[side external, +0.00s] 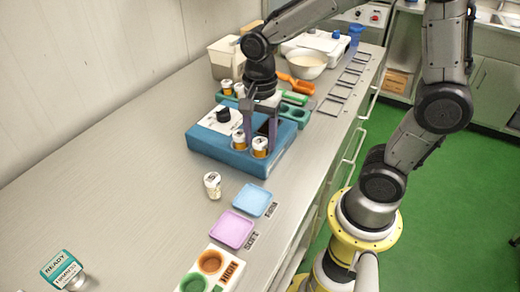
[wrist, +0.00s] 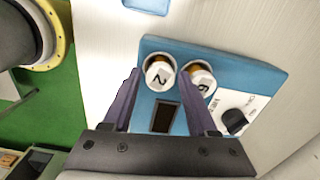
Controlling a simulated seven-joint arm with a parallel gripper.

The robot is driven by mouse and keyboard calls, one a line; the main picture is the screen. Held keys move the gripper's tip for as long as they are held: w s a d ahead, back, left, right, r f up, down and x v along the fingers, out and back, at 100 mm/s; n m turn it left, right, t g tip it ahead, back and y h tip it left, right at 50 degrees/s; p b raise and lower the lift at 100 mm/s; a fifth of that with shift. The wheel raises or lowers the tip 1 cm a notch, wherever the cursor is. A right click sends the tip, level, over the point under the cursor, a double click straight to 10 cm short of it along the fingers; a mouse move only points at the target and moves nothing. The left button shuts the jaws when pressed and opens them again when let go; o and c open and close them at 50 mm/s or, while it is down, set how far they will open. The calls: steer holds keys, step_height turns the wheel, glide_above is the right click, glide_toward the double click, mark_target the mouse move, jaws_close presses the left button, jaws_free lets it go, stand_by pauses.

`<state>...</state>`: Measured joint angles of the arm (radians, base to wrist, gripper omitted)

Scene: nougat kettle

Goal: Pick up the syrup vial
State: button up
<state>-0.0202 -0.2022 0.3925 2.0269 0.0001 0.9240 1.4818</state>
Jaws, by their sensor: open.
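Two amber vials with white caps stand in the blue device (side external: 205,150). In the wrist view, one vial (wrist: 160,75) has a cap marked 2, and the other vial (wrist: 200,80) has a cap that looks like 6 or 9. The frames do not show which is the syrup vial. My gripper (side external: 257,140) is open over the device. In the wrist view its fingers (wrist: 160,82) appear either side of the vial marked 2, with the right finger near the other cap. Whether they touch a vial, I cannot tell.
A white-capped vial (side external: 213,185) stands alone on the counter. Blue (side external: 252,200) and purple (side external: 232,229) pads lie in front, near a block with round wells (side external: 211,262). More vials (side external: 227,88) stand in a green rack behind.

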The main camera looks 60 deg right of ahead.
steer(key=shift+f, duration=0.85)
steer(key=shift+c, duration=0.3)
jaws_close()
steer(key=shift+r, duration=0.15)
